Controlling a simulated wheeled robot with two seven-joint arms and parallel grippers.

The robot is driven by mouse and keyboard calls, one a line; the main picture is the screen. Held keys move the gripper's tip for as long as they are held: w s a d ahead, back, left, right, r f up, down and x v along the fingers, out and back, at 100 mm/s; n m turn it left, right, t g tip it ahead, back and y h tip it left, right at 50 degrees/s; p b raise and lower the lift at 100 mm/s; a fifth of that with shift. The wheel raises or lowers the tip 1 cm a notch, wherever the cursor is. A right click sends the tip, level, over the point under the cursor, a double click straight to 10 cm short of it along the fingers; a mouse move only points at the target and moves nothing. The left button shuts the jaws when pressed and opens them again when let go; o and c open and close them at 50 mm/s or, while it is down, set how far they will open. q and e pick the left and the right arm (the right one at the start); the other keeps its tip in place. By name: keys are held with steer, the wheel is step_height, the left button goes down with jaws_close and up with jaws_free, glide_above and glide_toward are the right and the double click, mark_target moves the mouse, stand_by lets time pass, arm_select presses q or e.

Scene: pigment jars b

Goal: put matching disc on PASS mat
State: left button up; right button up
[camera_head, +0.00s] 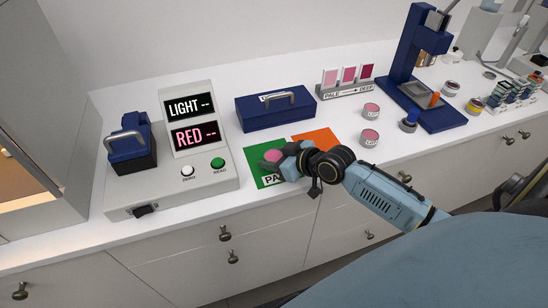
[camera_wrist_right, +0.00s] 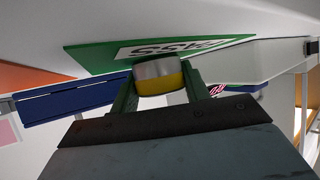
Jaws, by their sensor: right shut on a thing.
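My right gripper (camera_head: 284,161) is over the green PASS mat (camera_head: 252,156). It is shut on a disc with a pink top (camera_head: 272,155). In the right wrist view the disc (camera_wrist_right: 160,75) shows a silver side and a yellow band between the two fingers, close to the green mat (camera_wrist_right: 95,55). I cannot tell whether it touches the mat. Two more pink-topped discs stand on the counter to the right, one farther back (camera_head: 371,111) and one nearer (camera_head: 369,138). My left gripper is not in view.
A grey meter (camera_head: 150,196) with LIGHT and RED displays stands left of the mat. A blue case (camera_head: 275,112) is behind it. An orange mat (camera_head: 318,137) adjoins on the right. A pale-to-deep swatch stand (camera_head: 346,91) and blue press (camera_head: 430,115) stand farther right.

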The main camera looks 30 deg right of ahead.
steer(key=o, duration=1.1)
steer(key=shift+f, duration=0.1)
steer(key=shift+c, duration=0.2)
steer(key=shift+r, duration=0.2)
steer(key=p+v, duration=0.1)
steer(key=v, duration=1.1)
steer(key=shift+f, duration=0.15)
